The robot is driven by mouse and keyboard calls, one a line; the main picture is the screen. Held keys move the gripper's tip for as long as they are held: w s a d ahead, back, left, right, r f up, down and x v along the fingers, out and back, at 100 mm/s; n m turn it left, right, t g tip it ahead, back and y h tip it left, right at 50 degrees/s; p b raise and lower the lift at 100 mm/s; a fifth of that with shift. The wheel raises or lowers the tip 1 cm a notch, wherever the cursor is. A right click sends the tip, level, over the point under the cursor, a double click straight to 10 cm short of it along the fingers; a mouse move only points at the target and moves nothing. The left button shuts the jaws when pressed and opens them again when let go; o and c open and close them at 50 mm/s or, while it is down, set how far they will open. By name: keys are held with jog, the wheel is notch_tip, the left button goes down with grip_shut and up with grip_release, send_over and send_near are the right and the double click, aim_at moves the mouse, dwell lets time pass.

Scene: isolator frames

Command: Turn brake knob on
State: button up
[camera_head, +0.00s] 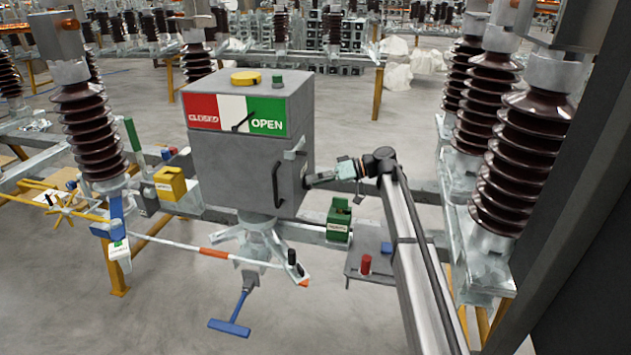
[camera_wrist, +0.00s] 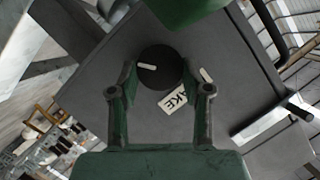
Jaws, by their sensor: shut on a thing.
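The brake knob (camera_wrist: 160,65) is a round black knob with a short white line on its left part. It sits on a grey face of the box. Beside it is a white label (camera_wrist: 173,99), of which only the letters "KE" show. My gripper (camera_wrist: 160,78) has its green fingers on both sides of the knob and is shut on it. In the head view my gripper (camera_head: 313,180) is at the right side of the grey box (camera_head: 240,165). The knob itself is hidden there.
The box front has a red, white and green CLOSED/OPEN sign (camera_head: 237,114) and a dark handle (camera_head: 276,185). A green block (camera_head: 339,220) and a red button (camera_head: 366,265) are below my arm. Brown insulators (camera_head: 528,150) stand at the right.

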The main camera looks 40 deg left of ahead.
dwell(0.3)
jog(key=o, duration=1.2)
jog(key=shift+c, duration=0.2)
jog(key=v, duration=1.2)
